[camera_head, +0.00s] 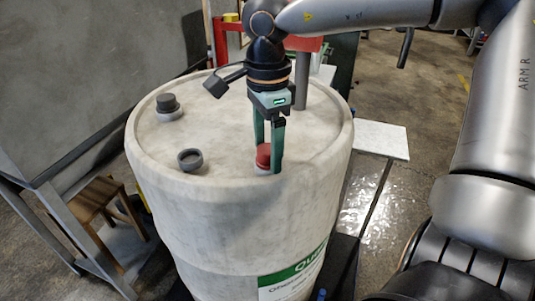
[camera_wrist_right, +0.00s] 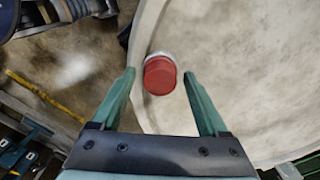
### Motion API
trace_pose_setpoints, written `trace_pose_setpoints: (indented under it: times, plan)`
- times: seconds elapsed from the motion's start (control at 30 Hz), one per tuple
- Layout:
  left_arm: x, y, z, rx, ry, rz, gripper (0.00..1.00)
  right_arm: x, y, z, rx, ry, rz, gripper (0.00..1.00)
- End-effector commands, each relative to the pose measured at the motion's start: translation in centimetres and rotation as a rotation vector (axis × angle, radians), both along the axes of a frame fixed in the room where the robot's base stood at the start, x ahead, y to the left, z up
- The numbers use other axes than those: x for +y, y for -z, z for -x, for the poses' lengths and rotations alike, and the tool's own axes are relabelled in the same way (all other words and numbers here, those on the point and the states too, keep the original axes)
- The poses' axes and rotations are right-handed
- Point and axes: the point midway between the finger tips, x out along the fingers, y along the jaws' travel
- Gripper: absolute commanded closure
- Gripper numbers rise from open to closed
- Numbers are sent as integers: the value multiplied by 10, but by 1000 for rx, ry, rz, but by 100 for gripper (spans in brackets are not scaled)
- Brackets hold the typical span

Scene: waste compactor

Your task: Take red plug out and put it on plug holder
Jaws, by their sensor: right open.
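The red plug (camera_head: 264,155) sits upright in a pale collar on top of the large drum (camera_head: 225,120), near its front right rim. It also shows in the right wrist view (camera_wrist_right: 160,76), between and just beyond the fingers. My right gripper (camera_head: 269,158) points down over the plug, with one green finger on each side. The right wrist view shows the open fingers (camera_wrist_right: 159,75) with gaps beside the plug. I cannot clearly identify the plug holder. My left gripper is not in view.
A dark round cup or ring (camera_head: 190,159) and a dark capped plug (camera_head: 167,104) are on the drum top at left. A grey post (camera_head: 301,85) stands at the back right. A white plate (camera_head: 382,139) lies right of the drum. A wooden stool (camera_head: 97,200) stands at left.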

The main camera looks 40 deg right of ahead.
Motion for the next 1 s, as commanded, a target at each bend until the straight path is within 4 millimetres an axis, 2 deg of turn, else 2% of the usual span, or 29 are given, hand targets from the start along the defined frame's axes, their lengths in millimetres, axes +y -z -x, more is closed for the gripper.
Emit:
trace_pose_setpoints:
  times: [0.13, 0.33, 0.57, 0.8, 1.0]
  plan:
    - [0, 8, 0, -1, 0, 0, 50, 0, 2, -1, -3, 88, 3, 23]
    - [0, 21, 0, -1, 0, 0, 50, 0, 3, -1, -3, 363, 2, 23]
    - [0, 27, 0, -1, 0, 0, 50, 0, 2, 0, -3, 512, 1, 23]
    - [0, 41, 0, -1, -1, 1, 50, 0, 2, 0, -4, 826, 1, 23]
    - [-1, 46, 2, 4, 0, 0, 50, -1, 1, 0, -2, 944, 1, 23]
